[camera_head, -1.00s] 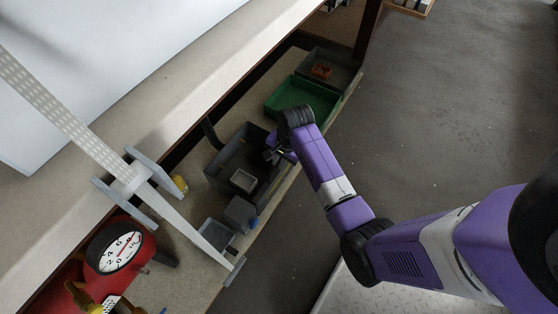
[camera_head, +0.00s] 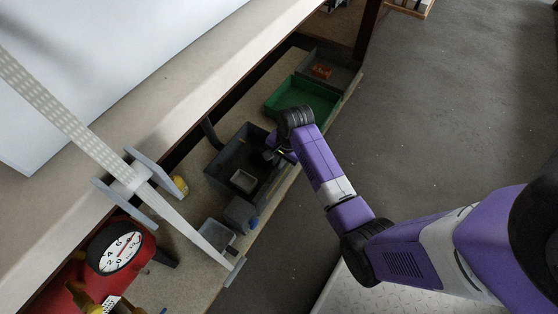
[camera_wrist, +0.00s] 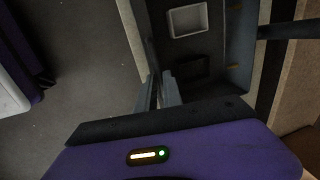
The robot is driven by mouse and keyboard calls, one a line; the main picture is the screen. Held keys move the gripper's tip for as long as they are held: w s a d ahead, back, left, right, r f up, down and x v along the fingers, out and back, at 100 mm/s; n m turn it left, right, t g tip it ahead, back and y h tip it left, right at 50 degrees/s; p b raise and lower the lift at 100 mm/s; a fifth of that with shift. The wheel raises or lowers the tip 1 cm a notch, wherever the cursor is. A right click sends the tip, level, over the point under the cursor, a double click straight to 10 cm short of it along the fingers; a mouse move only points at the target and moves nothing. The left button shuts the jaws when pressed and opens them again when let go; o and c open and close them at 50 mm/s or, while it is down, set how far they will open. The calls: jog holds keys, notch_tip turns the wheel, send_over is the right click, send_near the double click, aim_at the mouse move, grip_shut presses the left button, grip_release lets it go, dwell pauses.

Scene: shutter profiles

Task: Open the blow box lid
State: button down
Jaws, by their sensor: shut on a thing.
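The dark grey box (camera_head: 226,185), which I take for the blow box, stands on the shelf under the worktop. Its top looks open, and a small pale tray (camera_head: 243,180) shows inside; the tray also shows in the wrist view (camera_wrist: 187,20). I cannot make out a separate lid with certainty. My gripper (camera_head: 273,154) is at the box's floor-side edge. In the wrist view my gripper (camera_wrist: 162,90) is shut on a thin upright dark edge at the box's wall. Whether this edge is the lid or the wall is unclear.
A green bin (camera_head: 302,96) and a grey bin with an orange item (camera_head: 321,71) stand farther along the shelf. A smaller grey box (camera_head: 238,213) sits nearer. A red gauge tank (camera_head: 95,262) is at lower left.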

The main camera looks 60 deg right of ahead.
dwell(0.6)
jog(key=shift+w+r+p, duration=0.1)
jog(key=shift+r+p, duration=0.45)
jog(key=shift+p, duration=0.05)
jog(key=w+r+g+p, duration=0.1)
jog(key=w+r+p, duration=0.9)
jog(key=r+p, duration=0.1)
jog(key=shift+a+r, duration=0.25)
jog(key=shift+r, duration=0.35)
jog(key=c, duration=1.5)
grip_release()
jog(key=shift+g, duration=0.3)
